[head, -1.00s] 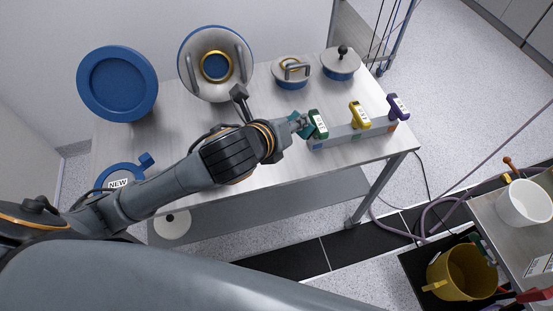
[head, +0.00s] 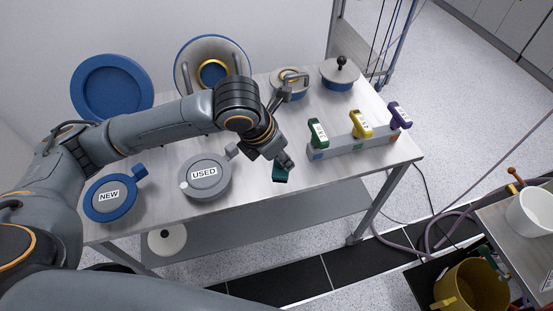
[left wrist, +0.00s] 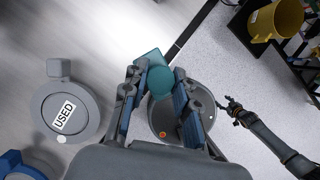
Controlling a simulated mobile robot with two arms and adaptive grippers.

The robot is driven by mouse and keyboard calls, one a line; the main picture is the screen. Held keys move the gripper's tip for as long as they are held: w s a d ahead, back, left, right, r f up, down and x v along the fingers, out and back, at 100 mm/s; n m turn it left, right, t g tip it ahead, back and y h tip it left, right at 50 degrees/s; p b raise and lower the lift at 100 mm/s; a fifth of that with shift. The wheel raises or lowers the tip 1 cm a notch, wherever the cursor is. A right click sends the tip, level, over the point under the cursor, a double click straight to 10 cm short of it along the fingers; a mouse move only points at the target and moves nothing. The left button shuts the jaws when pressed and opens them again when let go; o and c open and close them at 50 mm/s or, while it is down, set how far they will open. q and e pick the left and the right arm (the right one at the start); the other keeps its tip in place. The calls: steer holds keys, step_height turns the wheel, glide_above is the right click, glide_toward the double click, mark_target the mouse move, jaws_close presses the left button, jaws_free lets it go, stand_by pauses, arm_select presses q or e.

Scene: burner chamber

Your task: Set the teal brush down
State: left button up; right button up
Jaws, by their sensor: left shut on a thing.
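The teal brush (head: 280,173) is in my left gripper (head: 284,160), near the table's front edge in the head view. In the left wrist view the teal brush (left wrist: 158,78) sits between the two fingers of the left gripper (left wrist: 158,95), which are shut on it. I cannot tell whether the brush touches the table. My right gripper is not in view in the head view.
A grey USED container (head: 206,175) and a blue NEW container (head: 111,197) stand on the table (head: 245,195) to the left. A grey rack (head: 345,143) with green, yellow and purple handled tools stands to the right. Lidded pots stand behind.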

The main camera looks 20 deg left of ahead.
arm_select(q)
steer(key=w+a+f, duration=0.1)
steer(key=w+f, duration=0.1)
steer(key=w+a+f, duration=0.1)
steer(key=w+f, duration=0.1)
steer(key=w+a+f, duration=0.1)
steer(key=w+f, duration=0.1)
steer(key=shift+f, duration=0.35)
step_height(320, 180, down, 3)
steer(key=shift+s+d+r, duration=0.1)
steer(key=o, duration=1)
steer(key=v, duration=1.2)
